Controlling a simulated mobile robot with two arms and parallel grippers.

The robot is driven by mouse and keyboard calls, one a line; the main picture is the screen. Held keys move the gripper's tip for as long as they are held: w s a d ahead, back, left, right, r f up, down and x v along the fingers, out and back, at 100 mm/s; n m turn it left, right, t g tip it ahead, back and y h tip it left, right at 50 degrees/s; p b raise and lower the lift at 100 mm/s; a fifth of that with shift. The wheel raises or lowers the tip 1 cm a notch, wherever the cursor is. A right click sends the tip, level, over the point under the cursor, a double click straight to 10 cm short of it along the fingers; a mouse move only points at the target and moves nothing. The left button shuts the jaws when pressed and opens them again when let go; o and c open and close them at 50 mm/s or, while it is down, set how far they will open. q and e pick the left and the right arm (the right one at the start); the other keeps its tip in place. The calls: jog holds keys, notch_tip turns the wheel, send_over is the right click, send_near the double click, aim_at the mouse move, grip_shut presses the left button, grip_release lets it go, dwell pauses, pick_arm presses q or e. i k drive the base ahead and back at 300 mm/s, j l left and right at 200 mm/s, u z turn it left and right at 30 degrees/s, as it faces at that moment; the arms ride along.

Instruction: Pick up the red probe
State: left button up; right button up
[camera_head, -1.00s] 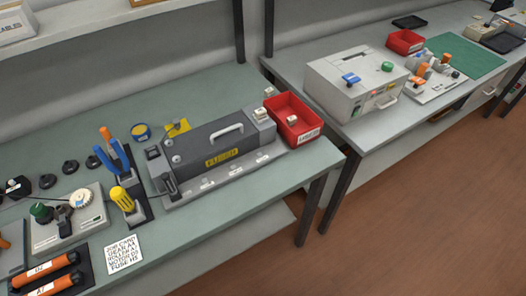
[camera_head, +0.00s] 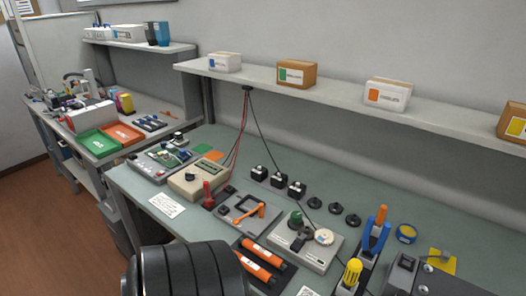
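A red upright handle (camera_head: 208,191), which looks like the red probe, stands in a dark holder on the green-grey bench in the head view. It is just in front of a beige meter box (camera_head: 198,180). Its lower end is hard to make out. Red and dark leads (camera_head: 240,125) hang from the shelf edge down toward the meter. Neither of my grippers is in view. A dark ribbed part, which seems to be mine, fills the bottom left and covers some of the bench's front edge.
An orange-handled tool (camera_head: 248,215) on a grey plate and two orange cylinders (camera_head: 262,257) lie right of the handle. A white card (camera_head: 167,205) is to its left. Black blocks (camera_head: 278,182) stand behind. A shelf with boxes (camera_head: 297,73) overhangs the bench's rear.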

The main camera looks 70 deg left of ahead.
aim_at(208, 198)
jog(key=u, duration=0.5)
jog(key=j+u, duration=0.1)
jog(key=u, duration=0.9)
jog(key=j+u, duration=0.1)
jog(key=u, duration=0.9)
